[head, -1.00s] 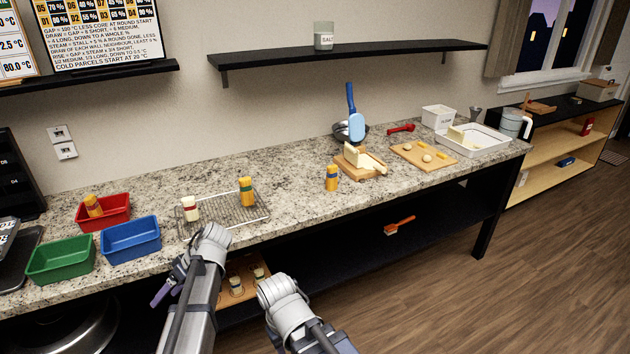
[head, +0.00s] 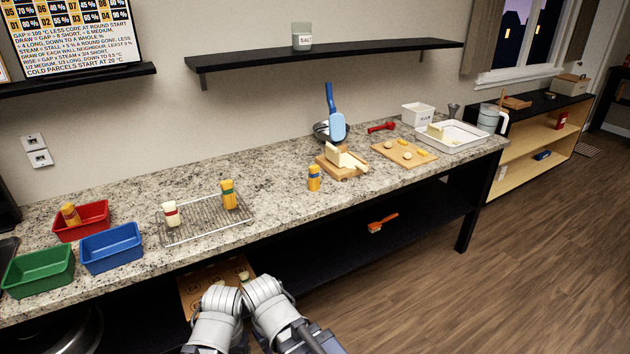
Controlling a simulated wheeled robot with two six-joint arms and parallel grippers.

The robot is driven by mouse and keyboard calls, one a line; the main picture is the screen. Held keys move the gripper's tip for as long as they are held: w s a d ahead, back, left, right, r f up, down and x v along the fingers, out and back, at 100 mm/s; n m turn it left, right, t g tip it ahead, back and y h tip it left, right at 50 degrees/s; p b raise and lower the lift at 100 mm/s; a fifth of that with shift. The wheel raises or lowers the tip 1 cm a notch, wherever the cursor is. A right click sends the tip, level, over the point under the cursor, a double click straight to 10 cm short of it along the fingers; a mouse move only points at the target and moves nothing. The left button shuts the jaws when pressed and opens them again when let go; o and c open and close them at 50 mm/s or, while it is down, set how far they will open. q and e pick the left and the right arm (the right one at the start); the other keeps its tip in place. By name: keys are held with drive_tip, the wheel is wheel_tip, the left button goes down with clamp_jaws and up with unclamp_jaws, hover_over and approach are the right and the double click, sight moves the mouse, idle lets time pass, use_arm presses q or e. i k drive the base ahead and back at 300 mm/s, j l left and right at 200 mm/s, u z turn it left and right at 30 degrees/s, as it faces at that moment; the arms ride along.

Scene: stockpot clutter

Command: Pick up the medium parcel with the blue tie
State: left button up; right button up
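A yellow-orange parcel (head: 314,178) with a dark band that looks blue stands upright near the counter's front edge, left of the wooden board with the cheese block. A yellow parcel with a green tie (head: 229,194) and a pale parcel with a red tie (head: 171,214) stand on the wire rack (head: 190,234). An orange parcel (head: 70,214) leans in the red bin (head: 95,228); its tie is unclear. Both my forearms and wrists show low in the middle, in front of the counter, side by side. The fingers of both grippers are out of sight, and no parcel is seen held.
Blue (head: 112,257) and green (head: 38,277) bins stand at the counter's left. A cheese board (head: 342,174), dough board (head: 404,153) and white tray (head: 452,143) stand right. A board with small pale pieces (head: 200,284) lies on the lower shelf behind my arms.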

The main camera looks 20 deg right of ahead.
sight(314, 175)
drive_tip(key=i+j+z, duration=0.1)
drive_tip(key=i+z, duration=0.25)
drive_tip(key=i+j+z, duration=0.2)
drive_tip(key=i+z, duration=0.2)
